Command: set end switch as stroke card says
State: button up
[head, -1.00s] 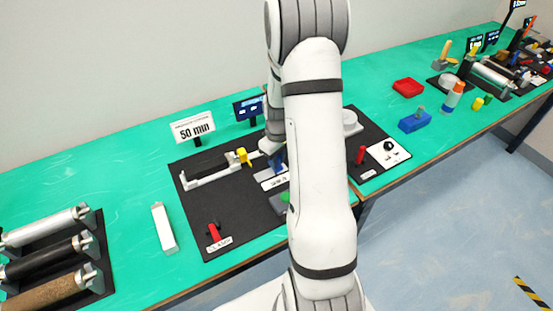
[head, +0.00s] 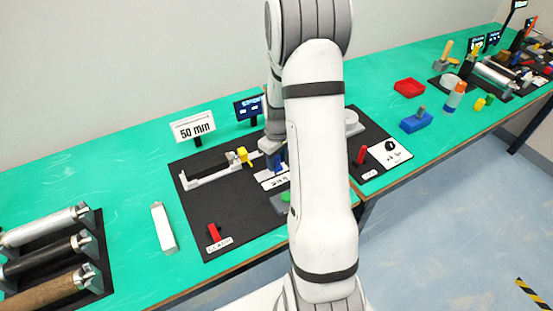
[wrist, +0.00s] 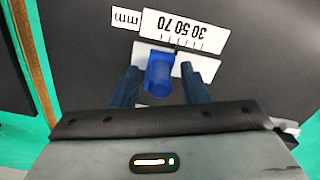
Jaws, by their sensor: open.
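The stroke card (head: 193,128) stands at the back of the black board and reads "50 mm". The end switch is a blue block (wrist: 158,75) on a pale plate beside a white scale (wrist: 178,30) marked 30, 50 and 70, upside down in the wrist view. My gripper (wrist: 160,88) is open, with one dark blue finger on each side of the blue block. I cannot tell whether either finger touches it. Which mark the block stands at is not clear. In the head view my arm hides much of the switch area.
The black board (head: 240,220) also bears a small conveyor with a yellow part (head: 243,155) and a red lever (head: 214,232). A small dark display (head: 248,107) stands behind. A white bar (head: 164,228) and several rollers lie to the left. A red tray (head: 409,88) and blue block (head: 416,120) lie right.

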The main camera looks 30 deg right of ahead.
aim_at(277, 157)
jog(key=shift+r+b, duration=0.4)
jog(key=shift+r, duration=3.5)
jog(key=shift+r, duration=0.1)
jog(key=s+a+r+m+t, duration=0.1)
jog(key=s+a+r+m, duration=0.1)
jog(key=s+a+r, duration=0.5)
jog(key=s+a+r+m+t, duration=0.2)
jog(key=s+a+r, duration=0.4)
jog(key=s, duration=0.6)
jog(key=shift+s+a+r, duration=0.2)
jog(key=shift+a+r, duration=0.2)
jog(key=shift+a, duration=0.05)
jog(key=shift+c, duration=0.5)
